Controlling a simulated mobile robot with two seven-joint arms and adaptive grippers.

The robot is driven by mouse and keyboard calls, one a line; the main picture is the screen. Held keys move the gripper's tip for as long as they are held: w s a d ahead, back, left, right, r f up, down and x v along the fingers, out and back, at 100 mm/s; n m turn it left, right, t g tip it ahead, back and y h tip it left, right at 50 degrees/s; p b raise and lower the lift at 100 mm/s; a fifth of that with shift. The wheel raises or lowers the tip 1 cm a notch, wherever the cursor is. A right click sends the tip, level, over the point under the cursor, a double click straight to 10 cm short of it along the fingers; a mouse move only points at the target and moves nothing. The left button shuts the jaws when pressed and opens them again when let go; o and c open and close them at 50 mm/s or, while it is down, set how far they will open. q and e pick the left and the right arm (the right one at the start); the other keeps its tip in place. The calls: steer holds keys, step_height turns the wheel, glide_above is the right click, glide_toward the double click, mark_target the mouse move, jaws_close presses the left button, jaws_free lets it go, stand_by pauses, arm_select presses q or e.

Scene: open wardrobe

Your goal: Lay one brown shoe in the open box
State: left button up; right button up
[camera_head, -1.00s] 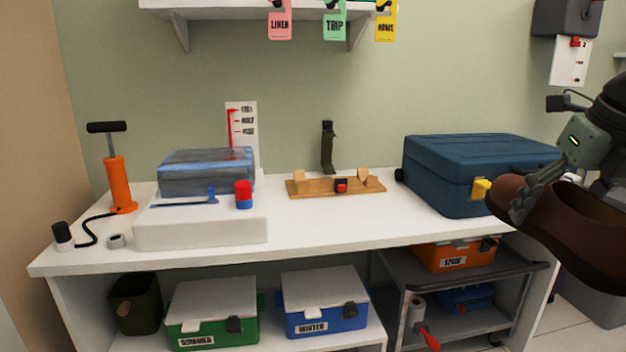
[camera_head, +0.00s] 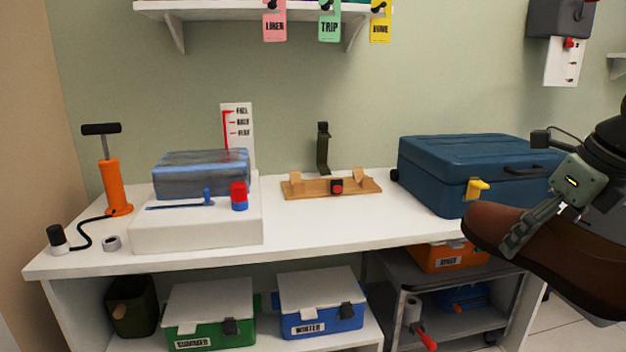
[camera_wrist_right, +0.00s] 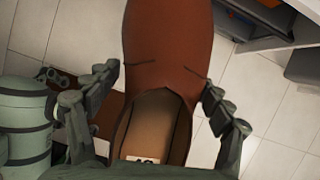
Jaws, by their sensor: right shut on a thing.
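A brown shoe (camera_head: 535,255) is held by my right gripper (camera_head: 530,222) at the right side of the head view, in front of the counter's right end. In the right wrist view the shoe (camera_wrist_right: 165,50) lies between the two fingers of my right gripper (camera_wrist_right: 160,105), its opening and a small white label facing the camera. My left gripper is out of view. The boxes on the lower shelf, a green one (camera_head: 210,322) and a blue one (camera_head: 320,310), have white lids on them. I see no clearly open box.
A blue suitcase (camera_head: 450,170) stands closed on the right of the white counter (camera_head: 310,225). An orange pump (camera_head: 115,185), a white block (camera_head: 195,230) and a wooden rack (camera_head: 310,188) also stand there. A grey cart (camera_head: 440,285) holds an orange box (camera_head: 445,256).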

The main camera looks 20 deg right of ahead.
steer(key=shift+w+a+f+n+y, duration=0.1)
steer(key=shift+a+f+n+y, duration=0.1)
steer(key=shift+f+n, duration=0.3)
steer(key=shift+w+a+f+n+y, duration=0.1)
steer(key=shift+a+f+n+y, duration=0.1)
steer(key=shift+f+n, duration=0.3)
arm_select(q)
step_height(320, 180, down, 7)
steer(key=p, duration=0.3)
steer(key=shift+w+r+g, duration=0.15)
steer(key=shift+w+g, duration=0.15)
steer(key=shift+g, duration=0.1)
arm_select(e)
steer(key=w+a+f+n+g, duration=0.2)
steer(key=a+f+n+g, duration=0.1)
steer(key=a+n, duration=0.6)
steer(key=w+a+f+n+g, duration=0.2)
steer(key=a+f+n, duration=0.3)
steer(key=a+n, duration=0.4)
steer(key=w+a+f+n+g+h, duration=0.1)
steer(key=w+a+f+n+g, duration=0.2)
steer(key=a+n, duration=0.7)
steer(key=f+n+g, duration=0.1)
steer(key=n, duration=0.4)
